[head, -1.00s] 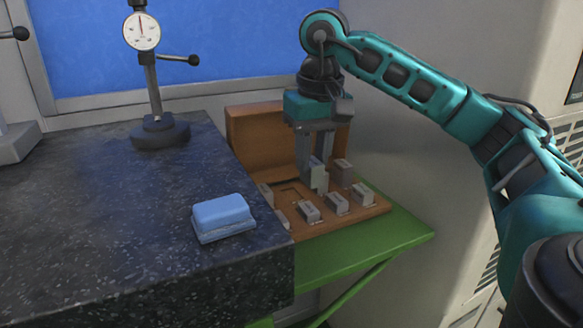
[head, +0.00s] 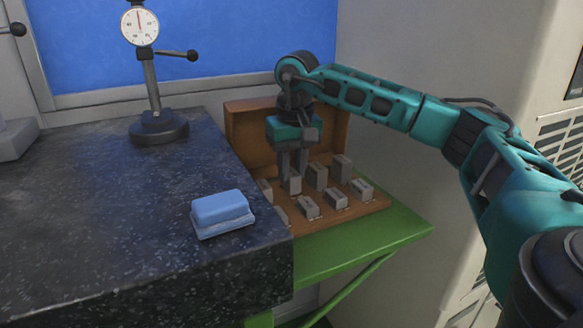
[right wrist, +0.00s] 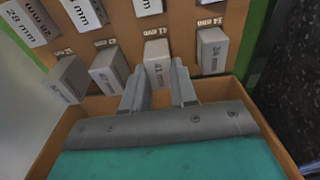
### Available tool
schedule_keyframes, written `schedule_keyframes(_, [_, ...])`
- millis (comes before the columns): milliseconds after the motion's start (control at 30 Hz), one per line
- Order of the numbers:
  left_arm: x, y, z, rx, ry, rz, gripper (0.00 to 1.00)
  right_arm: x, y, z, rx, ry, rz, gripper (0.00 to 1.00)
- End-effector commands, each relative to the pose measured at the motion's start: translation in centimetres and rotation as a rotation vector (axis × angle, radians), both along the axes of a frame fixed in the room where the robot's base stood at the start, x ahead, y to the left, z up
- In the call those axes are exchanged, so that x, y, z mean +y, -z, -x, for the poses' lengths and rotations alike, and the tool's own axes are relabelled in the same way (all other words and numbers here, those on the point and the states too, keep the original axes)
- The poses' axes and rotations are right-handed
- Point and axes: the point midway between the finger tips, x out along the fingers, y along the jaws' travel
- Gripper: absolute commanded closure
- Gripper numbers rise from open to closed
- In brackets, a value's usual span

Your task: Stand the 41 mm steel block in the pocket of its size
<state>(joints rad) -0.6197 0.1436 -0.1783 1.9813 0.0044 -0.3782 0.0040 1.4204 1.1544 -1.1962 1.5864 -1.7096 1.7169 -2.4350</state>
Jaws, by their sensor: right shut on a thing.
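The steel block marked 41 mm (right wrist: 157,62) is between the fingers of my right gripper (right wrist: 160,88) in the right wrist view. In the head view this grey block (head: 294,184) stands upright below my right gripper (head: 292,167), over the left part of the back row of the wooden case (head: 348,214). The empty pocket seen there earlier is now covered by the block. I cannot tell whether its foot is fully down in the pocket. A printed size label (right wrist: 155,31) lies just beyond the block. My left gripper is not in view.
Other steel blocks stand close by, one marked 34 mm (right wrist: 212,50) and another (right wrist: 110,70) on the opposite side. The case lies on a green stand (head: 395,238) beside a dark granite plate (head: 110,225) with a blue block-shaped item (head: 221,212) and a dial gauge (head: 140,27).

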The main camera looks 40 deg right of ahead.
Motion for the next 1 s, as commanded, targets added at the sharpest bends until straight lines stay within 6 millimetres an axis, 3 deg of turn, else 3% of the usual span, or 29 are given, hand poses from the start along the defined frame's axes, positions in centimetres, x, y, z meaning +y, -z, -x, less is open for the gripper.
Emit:
schedule_keyframes(467, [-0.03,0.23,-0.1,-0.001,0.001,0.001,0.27,0.02,0.63,-0.04,-0.001,-0.001,-0.001,1.0])
schedule_keyframes(500, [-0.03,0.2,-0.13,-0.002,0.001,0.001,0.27,0.02,0.7,-0.02,0.0,-0.001,0.0,0.71])
schedule_keyframes(767, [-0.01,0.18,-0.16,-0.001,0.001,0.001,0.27,0.0,0.64,-0.03,0.0,0.0,0.0,0.47])
schedule_keyframes(1000, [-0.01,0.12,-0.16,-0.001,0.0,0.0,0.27,0.01,0.48,-0.04,-0.001,0.0,0.0,0.47])
